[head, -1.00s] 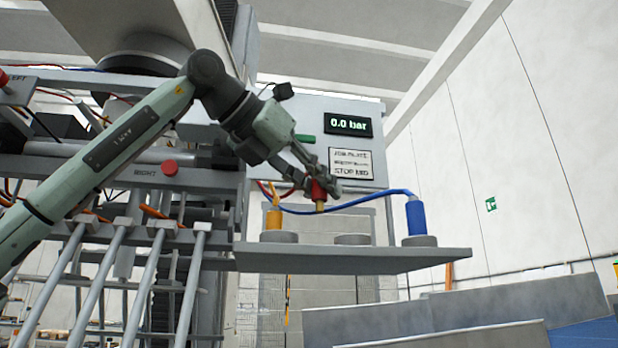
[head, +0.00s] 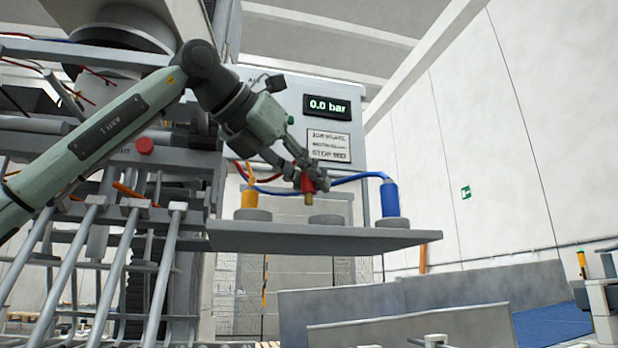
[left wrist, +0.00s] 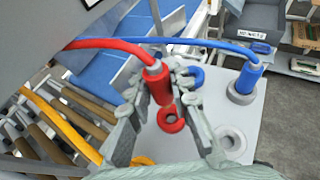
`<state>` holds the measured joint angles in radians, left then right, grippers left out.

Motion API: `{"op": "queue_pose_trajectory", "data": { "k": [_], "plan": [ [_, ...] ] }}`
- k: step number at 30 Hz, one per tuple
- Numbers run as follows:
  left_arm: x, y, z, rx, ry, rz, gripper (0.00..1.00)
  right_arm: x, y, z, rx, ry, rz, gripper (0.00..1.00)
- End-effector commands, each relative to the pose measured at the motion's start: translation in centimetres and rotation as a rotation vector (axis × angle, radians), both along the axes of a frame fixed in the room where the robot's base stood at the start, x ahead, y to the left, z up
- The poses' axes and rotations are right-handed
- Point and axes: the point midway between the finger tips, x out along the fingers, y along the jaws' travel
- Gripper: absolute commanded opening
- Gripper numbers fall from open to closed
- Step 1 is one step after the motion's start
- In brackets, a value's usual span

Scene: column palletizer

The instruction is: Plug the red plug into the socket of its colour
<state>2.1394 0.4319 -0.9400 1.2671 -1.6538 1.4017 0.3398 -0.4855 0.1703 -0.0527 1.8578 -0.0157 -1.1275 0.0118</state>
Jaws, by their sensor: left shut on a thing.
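My left gripper (head: 312,182) is shut on the red plug (head: 307,184), whose brass tip points down above the grey shelf (head: 260,236). In the left wrist view the red plug (left wrist: 160,84) sits between the fingers of my left gripper (left wrist: 172,88), with a red cable running left. The red ring socket (left wrist: 171,119) lies on the plate just beyond the plug's lower end, seemingly apart from it. In the head view the tip is left of and above a grey round socket base (head: 326,219). My right gripper is not seen.
A blue plug (head: 390,199) and an orange plug (head: 249,198) stand on bases at either side. The wrist view also shows a blue ring (left wrist: 196,78), partly hidden by a finger, and an empty grey ring (left wrist: 232,139). Blue and red cables run behind my gripper.

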Motion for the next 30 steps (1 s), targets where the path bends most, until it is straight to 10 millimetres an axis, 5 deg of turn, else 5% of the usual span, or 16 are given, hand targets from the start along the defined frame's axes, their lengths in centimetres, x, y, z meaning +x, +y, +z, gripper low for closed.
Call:
{"op": "queue_pose_trajectory", "data": {
  "k": [30],
  "plan": [
    [0.0,0.0,-1.5,0.000,0.000,0.000,0.00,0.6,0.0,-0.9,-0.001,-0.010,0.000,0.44]
  ]
}}
